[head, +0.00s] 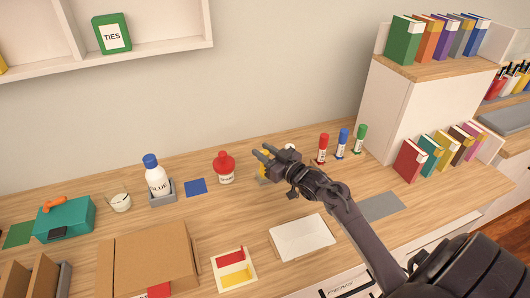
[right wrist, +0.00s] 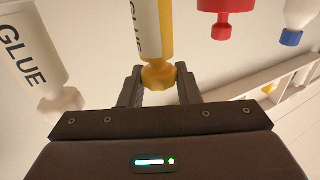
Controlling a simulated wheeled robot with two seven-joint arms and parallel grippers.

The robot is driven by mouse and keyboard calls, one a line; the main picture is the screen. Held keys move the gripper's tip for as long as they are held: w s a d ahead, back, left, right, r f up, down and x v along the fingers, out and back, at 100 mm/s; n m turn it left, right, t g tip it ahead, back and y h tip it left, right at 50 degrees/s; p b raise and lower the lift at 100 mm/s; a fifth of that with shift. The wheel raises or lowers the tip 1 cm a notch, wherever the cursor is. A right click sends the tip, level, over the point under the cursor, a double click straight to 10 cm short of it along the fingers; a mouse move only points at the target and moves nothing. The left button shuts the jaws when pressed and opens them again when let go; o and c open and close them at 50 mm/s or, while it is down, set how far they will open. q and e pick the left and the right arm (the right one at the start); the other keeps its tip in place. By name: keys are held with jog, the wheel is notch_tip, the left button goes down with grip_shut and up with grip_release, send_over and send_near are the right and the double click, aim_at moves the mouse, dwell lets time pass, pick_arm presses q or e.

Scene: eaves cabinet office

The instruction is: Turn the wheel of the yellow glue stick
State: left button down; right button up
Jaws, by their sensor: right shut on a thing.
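The yellow glue stick (head: 262,168) stands on the desk, mostly hidden behind my right gripper (head: 264,154) in the head view. In the right wrist view, which looks upside down, its yellow body (right wrist: 153,28) carries a white label with dark lettering. Its wheel (right wrist: 160,74) sits between the two fingers of my right gripper (right wrist: 160,88), which is shut on it. A white glue stick (right wrist: 38,60) is beside it; its top (head: 290,147) shows just behind the gripper in the head view. My left gripper is out of view.
A red bottle (head: 225,170) stands left of the gripper, and a white GLUE bottle (head: 157,179) sits in a grey holder farther left. Red, blue and green markers (head: 342,143) stand to the right. A white envelope (head: 302,238) lies in front.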

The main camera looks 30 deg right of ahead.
aim_at(268, 155)
jog(key=o, duration=0.7)
jog(key=shift+o, duration=1.3)
jog(key=shift+w, duration=0.2)
jog(key=s, duration=0.2)
jog(key=s+d+b, duration=0.1)
jog(key=s, duration=0.4)
jog(key=shift+s+d+b, duration=0.15)
jog(key=shift+s+b, duration=0.15)
jog(key=shift+s, duration=0.1)
jog(key=shift+f, duration=0.1)
